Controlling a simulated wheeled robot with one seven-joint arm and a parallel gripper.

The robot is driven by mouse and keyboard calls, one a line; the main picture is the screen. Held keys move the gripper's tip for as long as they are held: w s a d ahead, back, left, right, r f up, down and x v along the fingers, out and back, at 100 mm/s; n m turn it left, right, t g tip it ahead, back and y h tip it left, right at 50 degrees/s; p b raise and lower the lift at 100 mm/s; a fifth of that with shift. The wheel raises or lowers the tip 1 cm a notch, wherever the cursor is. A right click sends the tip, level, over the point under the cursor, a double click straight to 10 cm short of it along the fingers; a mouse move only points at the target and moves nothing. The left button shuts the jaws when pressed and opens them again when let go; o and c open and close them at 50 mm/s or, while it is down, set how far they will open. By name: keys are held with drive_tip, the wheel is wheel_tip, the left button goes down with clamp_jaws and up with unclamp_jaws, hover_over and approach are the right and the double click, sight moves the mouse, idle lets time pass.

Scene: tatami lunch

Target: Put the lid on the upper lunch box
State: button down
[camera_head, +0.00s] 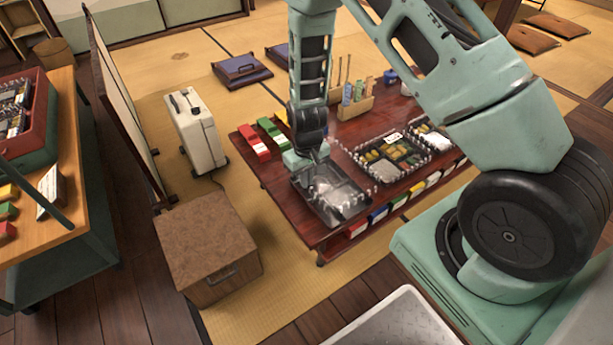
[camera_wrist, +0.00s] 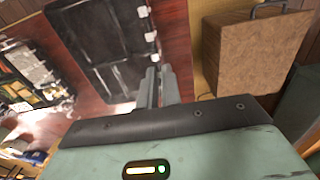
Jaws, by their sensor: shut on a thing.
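A see-through lid (camera_head: 335,188) with pale tabs along its edge lies at the left end of the low table. It seems to lie in or over a dark tray, and I cannot tell the two apart clearly. My gripper (camera_head: 316,158) is at the lid's far edge, pointing down, shut on it. In the wrist view, the fingers (camera_wrist: 157,82) meet the edge of the dark, glossy lid (camera_wrist: 100,45); the exact grip is partly hidden. A filled lunch box (camera_head: 392,156) stands uncovered to the right, and another filled one (camera_head: 432,134) stands farther right.
The low red-brown table (camera_head: 285,190) also bears a red box (camera_head: 254,143), a green box (camera_head: 271,130) and a wooden holder (camera_head: 352,107) behind. A brown cabinet (camera_head: 205,243) and white case (camera_head: 196,128) stand to the left. Coloured blocks line the table's front.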

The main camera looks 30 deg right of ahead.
drive_tip(key=shift+f+b, duration=1.4)
drive_tip(key=shift+f, duration=0.9)
drive_tip(key=shift+f, duration=1.25)
idle(1.0)
drive_tip(key=c, duration=0.9)
unclamp_jaws()
drive_tip(key=shift+c, duration=0.2)
drive_tip(key=shift+r, duration=0.1)
drive_tip(key=shift+r+p, duration=3.25)
drive_tip(key=shift+r, duration=0.65)
